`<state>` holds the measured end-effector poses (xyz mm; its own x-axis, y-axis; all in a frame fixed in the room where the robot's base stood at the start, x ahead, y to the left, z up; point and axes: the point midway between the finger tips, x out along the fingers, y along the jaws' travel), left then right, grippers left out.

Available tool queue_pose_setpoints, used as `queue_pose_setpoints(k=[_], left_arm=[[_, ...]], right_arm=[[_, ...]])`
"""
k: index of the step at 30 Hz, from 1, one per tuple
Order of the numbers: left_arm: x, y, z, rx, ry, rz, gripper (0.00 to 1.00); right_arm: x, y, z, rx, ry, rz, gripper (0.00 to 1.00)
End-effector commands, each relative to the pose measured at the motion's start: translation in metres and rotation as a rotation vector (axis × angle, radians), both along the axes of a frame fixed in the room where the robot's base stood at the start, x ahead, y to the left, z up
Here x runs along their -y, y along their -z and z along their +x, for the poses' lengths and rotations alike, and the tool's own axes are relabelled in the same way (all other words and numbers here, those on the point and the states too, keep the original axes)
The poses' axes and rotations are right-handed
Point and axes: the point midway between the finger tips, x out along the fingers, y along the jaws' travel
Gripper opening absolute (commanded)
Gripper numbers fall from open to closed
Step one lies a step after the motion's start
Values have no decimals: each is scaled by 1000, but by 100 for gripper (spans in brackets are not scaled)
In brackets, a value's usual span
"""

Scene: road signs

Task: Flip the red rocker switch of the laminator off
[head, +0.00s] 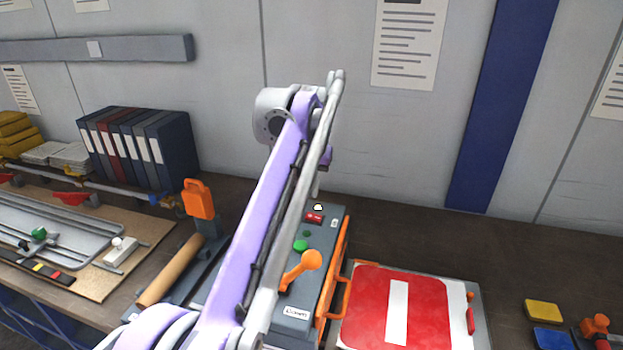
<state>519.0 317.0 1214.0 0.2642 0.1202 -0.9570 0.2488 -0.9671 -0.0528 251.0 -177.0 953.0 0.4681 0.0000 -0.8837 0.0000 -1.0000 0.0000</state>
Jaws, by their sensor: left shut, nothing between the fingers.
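The laminator (322,240) is a grey-blue box with orange trim on the bench. Its small red rocker switch (315,217) is near the back of the top. Which way the rocker is tilted is too small to tell. My left arm crosses in front and hides the left part of the machine. My left gripper (317,205) points down just above and behind the red switch, shut and empty. Whether its tip touches the switch cannot be told. A green button (301,245) and an orange lever (303,268) are on the same top, nearer me. My right gripper is not in view.
A red sign with a white bar (398,306) lies right of the laminator. Yellow (543,311) and blue (552,339) pads are at the far right. Binders (140,146) stand back left; a roller tool (170,270) is left of my arm. The bench behind the sign is clear.

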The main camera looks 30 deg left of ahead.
Motion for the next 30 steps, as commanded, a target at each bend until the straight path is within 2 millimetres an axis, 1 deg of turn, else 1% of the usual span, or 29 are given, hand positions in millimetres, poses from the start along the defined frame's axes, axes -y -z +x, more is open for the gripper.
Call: queue_pose_setpoints(k=[1,3,6,9,15,25,30], left_arm=[[-2,13,3,-1,0,0,0],[-3,26,6,-1,0,0,0],[-6,42,6,-1,-1,-1,0],[-8,53,5,0,0,0,0],[-9,63,5,1,0,0,0],[-9,63,5,2,0,-2,0],[-15,69,4,18,-6,-79,0]], right_arm=[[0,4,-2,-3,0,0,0],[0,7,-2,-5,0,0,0],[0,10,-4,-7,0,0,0],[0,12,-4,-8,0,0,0],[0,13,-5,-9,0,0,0],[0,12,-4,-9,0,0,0],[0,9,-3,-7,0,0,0]])
